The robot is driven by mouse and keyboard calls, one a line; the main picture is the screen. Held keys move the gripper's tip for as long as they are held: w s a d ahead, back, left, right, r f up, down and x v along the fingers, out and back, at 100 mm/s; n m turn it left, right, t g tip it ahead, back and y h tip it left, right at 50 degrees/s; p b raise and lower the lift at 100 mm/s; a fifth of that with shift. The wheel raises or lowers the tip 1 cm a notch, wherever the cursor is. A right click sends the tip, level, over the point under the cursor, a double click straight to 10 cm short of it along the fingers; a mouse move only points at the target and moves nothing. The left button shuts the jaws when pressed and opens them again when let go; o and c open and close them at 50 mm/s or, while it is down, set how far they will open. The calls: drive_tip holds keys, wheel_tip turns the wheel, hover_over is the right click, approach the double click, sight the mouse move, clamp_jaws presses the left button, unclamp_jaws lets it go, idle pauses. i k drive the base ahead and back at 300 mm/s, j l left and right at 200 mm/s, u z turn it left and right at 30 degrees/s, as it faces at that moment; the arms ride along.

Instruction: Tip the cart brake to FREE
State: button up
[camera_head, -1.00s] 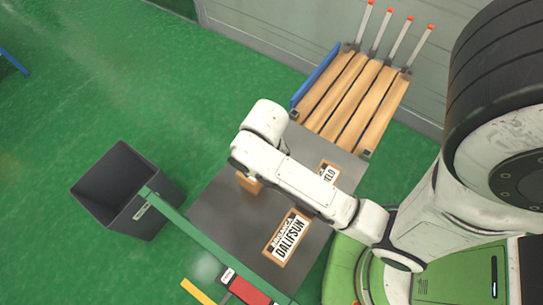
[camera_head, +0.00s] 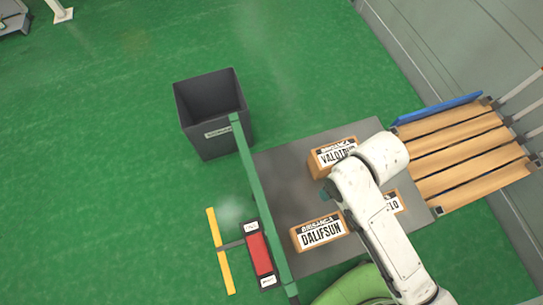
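The cart's grey deck (camera_head: 283,172) has a green handle bar (camera_head: 262,205) along its left side. The brake, a red rocker (camera_head: 260,254) in a black housing with a small white label at each end, sits left of that bar near the bottom. Its labels are too small to read, and I cannot tell which way it is tipped. My arm reaches over the deck, right of the brake and apart from it. A small dark teal part (camera_head: 327,194) juts out left of the arm and may be my gripper; its fingers cannot be made out.
Boxes labelled VALOTRU (camera_head: 335,155) and DALIFSUN (camera_head: 320,232) lie on the deck; a third (camera_head: 395,202) is partly behind my arm. A yellow bar (camera_head: 220,250) lies left of the brake. A dark bin (camera_head: 212,112) and slatted pallet (camera_head: 468,155) flank the cart. Green floor is clear at left.

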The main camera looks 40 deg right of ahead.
sight(262, 261)
drive_tip(key=k+j, duration=0.95)
